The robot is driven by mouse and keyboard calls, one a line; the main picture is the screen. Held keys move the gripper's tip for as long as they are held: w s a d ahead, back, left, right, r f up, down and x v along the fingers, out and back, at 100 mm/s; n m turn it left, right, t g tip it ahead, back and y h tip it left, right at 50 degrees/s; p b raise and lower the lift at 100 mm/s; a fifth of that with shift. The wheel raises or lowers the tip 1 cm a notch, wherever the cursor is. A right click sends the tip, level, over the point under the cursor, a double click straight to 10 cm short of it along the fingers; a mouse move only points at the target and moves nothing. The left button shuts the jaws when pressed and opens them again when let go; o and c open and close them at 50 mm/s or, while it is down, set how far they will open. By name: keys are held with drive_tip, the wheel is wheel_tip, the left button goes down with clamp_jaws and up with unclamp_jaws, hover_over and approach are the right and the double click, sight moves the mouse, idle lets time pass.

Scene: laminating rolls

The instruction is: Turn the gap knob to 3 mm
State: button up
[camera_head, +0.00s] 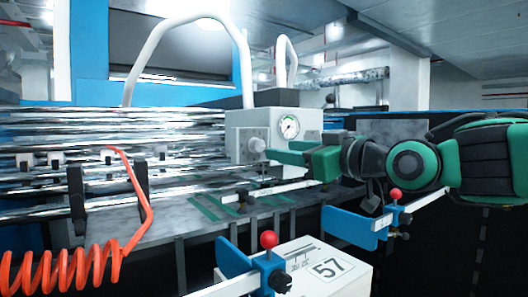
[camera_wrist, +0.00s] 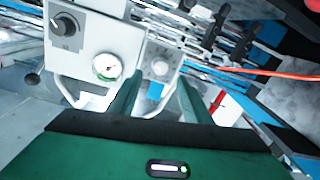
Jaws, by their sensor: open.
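A light grey machine box (camera_head: 302,122) carries a pale round knob (camera_head: 256,145) on its front-left face. In the wrist view this pale knob (camera_wrist: 160,67) shows between my fingertips, with faint scale marks around it too small to read. A second, dark knob (camera_wrist: 65,24) sits on another face of the box. I cannot tell from labels which is the gap knob. My gripper (camera_head: 272,153) is green, open and empty, its fingers pointing at the pale knob. In the wrist view my gripper (camera_wrist: 158,84) straddles the knob in the picture; contact cannot be told.
A round gauge (camera_head: 290,127) is on the box beside the knob. Shiny rollers (camera_head: 110,130) run left of it. A coiled orange hose (camera_head: 75,270) hangs at front left. Red-balled blue clamps (camera_head: 268,240) and a white box marked 57 (camera_head: 325,270) stand in front, below my arm.

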sight(261, 147)
drive_tip(key=x, duration=0.8)
drive_tip(key=shift+w+a, duration=0.1)
drive_tip(key=shift+w, duration=0.1)
drive_tip(key=c, duration=1.1)
